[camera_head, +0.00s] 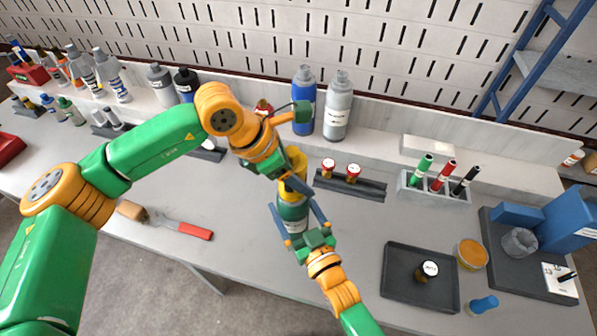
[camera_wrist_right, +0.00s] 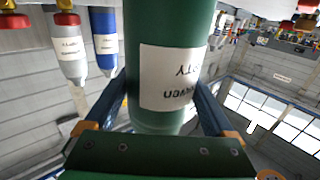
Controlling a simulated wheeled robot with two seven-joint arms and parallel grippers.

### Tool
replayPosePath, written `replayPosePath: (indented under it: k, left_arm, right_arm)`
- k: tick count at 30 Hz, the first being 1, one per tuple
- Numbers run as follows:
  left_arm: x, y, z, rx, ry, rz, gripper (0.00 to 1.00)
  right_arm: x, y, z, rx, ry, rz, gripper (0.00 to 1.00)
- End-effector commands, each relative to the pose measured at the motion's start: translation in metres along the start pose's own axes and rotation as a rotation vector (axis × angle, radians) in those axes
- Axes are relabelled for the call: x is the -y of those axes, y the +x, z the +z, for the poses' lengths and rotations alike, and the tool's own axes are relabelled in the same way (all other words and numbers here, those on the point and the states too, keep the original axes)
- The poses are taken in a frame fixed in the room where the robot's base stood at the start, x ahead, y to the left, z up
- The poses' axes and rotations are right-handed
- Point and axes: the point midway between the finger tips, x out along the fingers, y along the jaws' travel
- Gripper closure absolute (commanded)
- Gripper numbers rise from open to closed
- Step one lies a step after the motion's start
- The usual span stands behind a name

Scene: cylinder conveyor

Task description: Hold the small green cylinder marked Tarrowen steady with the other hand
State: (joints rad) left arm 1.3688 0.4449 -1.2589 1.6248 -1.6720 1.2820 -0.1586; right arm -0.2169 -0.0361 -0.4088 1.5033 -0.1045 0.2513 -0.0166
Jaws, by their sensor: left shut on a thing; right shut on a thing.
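The green cylinder (camera_head: 292,211) with a yellow top (camera_head: 296,160) stands upright above the front part of the table, between my two grippers. In the right wrist view the green cylinder (camera_wrist_right: 152,108) fills the middle, and its white label reads upside down, ending in letters like "rowen". My right gripper (camera_head: 297,210) is shut on the green body, one blue finger on each side. My left gripper (camera_head: 288,176) is shut at the yellow top from above; its fingertips are partly hidden by its own wrist.
Blue (camera_head: 304,98) and grey (camera_head: 338,104) bottles stand on the rear ledge. A black rack (camera_head: 349,188) with red-topped items lies behind the cylinder. A dark tray (camera_head: 392,290) is to the right. A red-handled brush (camera_head: 195,231) lies to the left.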

Motion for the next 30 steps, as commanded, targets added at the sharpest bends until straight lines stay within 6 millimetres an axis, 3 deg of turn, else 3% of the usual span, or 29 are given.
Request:
replayPosePath:
  k: [2,9,20,27,30]
  left_arm:
    - [0.0,0.001,-0.001,-0.004,0.03,-0.018,1.0]
    - [0.006,0.0,-0.002,0.0,0.391,-0.232,1.0]
    - [0.006,0.0,-0.003,-0.001,0.477,-0.275,1.0]
    - [0.011,-0.002,-0.005,0.002,0.831,-0.483,1.0]
    - [0.012,-0.002,-0.006,0.002,0.893,-0.517,1.0]
  right_arm:
    - [-0.001,0.0,0.0,-0.001,-0.001,0.001,0.78]
    - [-0.001,0.0,0.0,-0.001,-0.001,0.001,0.78]
    - [-0.001,0.0,0.0,-0.001,-0.002,0.001,0.78]
    - [-0.001,0.0,0.0,-0.002,-0.001,0.001,0.78]
    - [-0.001,0.0,-0.001,-0.002,-0.002,0.001,0.78]
